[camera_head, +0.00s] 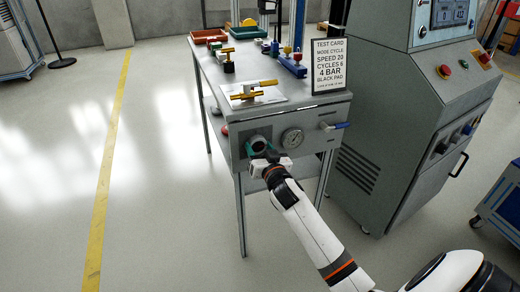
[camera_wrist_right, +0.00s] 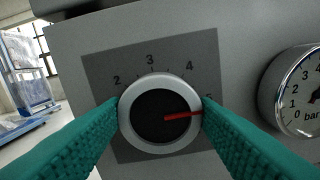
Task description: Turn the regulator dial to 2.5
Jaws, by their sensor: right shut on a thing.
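The regulator dial (camera_wrist_right: 160,115) is a round knob with a pale rim and a dark face on a grey scale plate (camera_wrist_right: 100,70) marked 2, 3, 4 and a partly hidden number. Its red pointer points right and very slightly up, past the 4, close to that hidden number. In the head view the dial (camera_head: 257,144) is on the front panel of the bench. My right gripper (camera_wrist_right: 160,122) has its green fingers shut on the dial, one on each side; in the head view it is at the panel (camera_head: 258,150). My left gripper is not in view.
A pressure gauge (camera_wrist_right: 300,92) is right of the dial, also in the head view (camera_head: 292,138). The test card (camera_head: 328,66) stands on the bench. A grey control cabinet (camera_head: 410,110) is right of the bench. Floor at left is clear.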

